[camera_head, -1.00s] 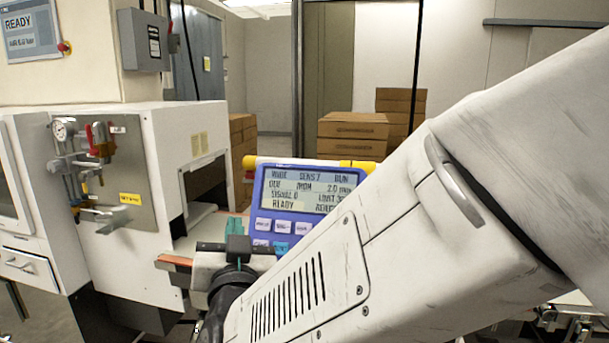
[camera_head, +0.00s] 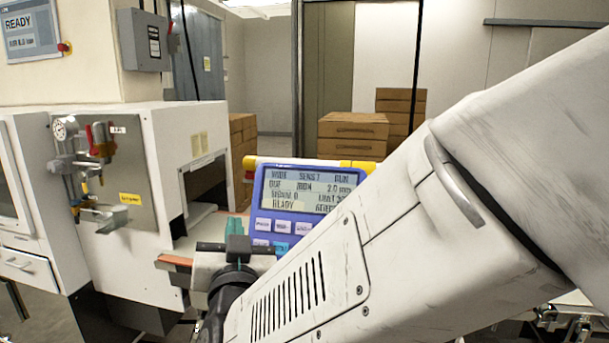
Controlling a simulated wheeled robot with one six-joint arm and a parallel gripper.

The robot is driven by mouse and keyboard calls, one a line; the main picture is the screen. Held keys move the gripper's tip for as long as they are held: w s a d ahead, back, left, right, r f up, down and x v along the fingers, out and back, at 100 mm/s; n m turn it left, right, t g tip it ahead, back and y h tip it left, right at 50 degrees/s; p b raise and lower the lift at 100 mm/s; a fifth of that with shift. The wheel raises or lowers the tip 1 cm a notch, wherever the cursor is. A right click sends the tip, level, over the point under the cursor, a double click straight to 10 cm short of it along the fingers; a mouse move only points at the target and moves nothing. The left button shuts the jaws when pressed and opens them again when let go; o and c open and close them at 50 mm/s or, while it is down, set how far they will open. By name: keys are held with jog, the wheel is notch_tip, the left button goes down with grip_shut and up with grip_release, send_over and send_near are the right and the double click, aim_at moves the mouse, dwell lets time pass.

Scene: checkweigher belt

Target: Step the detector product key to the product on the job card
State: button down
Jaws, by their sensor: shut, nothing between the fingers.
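The detector's blue panel (camera_head: 257,208) stands in the middle of the head view, with a grey screen (camera_head: 310,190) above rows of pale keys (camera_head: 282,226). The small screen text is blurred; "READY" shows at its lower left. My arm covers the panel's lower right, so some keys and part of the screen are hidden. My gripper (camera_head: 236,232) is shut and empty, in front of the panel's lower left. Whether its tip touches a key, I cannot tell. No job card can be made out.
A white machine housing (camera_head: 165,150) with a gauge and red-handled valve (camera_head: 101,140) stands at left. A wall display (camera_head: 30,30) reads READY. Cardboard boxes (camera_head: 352,133) are stacked behind the panel. A belt opening (camera_head: 205,185) lies left of my gripper.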

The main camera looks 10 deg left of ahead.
dwell(0.7)
jog(key=shift+w+f, duration=0.25)
jog(key=shift+w, duration=0.25)
jog(key=shift+w+f, duration=0.25)
jog(key=shift+w, duration=0.25)
jog(key=shift+d, duration=0.1)
send_near(259, 218)
jog(key=shift+a+r+x, duration=0.1)
jog(key=shift+r+x, duration=0.15)
jog(key=shift+x, duration=1)
jog(key=shift+a+r+x, duration=0.15)
jog(key=shift+r+x, duration=0.05)
jog(key=shift+x, duration=1.1)
jog(key=shift+s, duration=0.15)
jog(key=shift+w+f, duration=0.15)
jog(key=shift+w, duration=0.15)
jog(key=shift+w+d+f, duration=0.1)
jog(key=shift+w+f, duration=0.1)
jog(key=shift+w, duration=0.15)
jog(key=shift+s+r, duration=0.35)
jog(key=shift+s, duration=0.4)
